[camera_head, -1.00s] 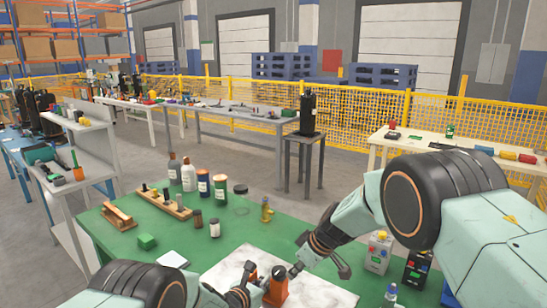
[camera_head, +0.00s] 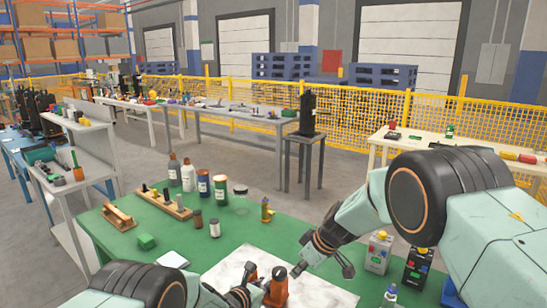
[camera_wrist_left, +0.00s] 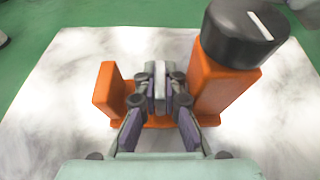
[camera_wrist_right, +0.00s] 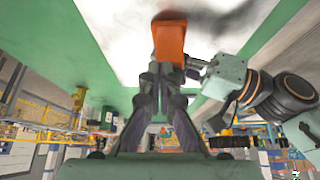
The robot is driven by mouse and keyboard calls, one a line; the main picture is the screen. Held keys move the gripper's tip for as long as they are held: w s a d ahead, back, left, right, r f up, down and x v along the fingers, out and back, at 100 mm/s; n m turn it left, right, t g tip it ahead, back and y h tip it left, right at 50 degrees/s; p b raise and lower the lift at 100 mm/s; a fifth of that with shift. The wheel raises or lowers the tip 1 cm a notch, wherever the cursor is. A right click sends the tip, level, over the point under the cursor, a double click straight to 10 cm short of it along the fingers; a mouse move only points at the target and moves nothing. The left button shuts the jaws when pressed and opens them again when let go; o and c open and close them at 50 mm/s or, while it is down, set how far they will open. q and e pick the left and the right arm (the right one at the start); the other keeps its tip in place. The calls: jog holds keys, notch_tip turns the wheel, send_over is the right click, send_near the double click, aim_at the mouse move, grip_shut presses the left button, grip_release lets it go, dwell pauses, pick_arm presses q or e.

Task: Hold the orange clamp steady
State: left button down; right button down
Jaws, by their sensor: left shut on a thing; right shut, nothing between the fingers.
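The orange clamp (camera_head: 277,294) stands on the white marbled sheet at the front of the green table, its black knob (camera_head: 279,271) on top. In the left wrist view the clamp (camera_wrist_left: 213,92) shows a low upright at left and a tall one at right under the knob (camera_wrist_left: 245,33). My left gripper (camera_head: 260,287) is shut on the clamp's middle part, between the uprights (camera_wrist_left: 160,80). My right gripper (camera_head: 295,271) is shut and empty, just right of the knob. In the right wrist view an orange part of the clamp (camera_wrist_right: 169,40) is beyond its fingertips; contact cannot be told.
The white marbled sheet (camera_head: 325,292) is mostly bare around the clamp. A green block (camera_head: 146,242), a wooden rack (camera_head: 163,203), bottles (camera_head: 188,175) and a small brass-coloured fitting (camera_head: 266,209) stand farther back on the green table. Two boxes with buttons (camera_head: 378,253) stand at right.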

notch_tip(320, 180, up, 6)
jog(key=shift+f, duration=0.15)
dwell(0.3)
pick_arm(q)
jog(key=shift+a, duration=0.1)
jog(key=c, duration=1.4)
grip_release()
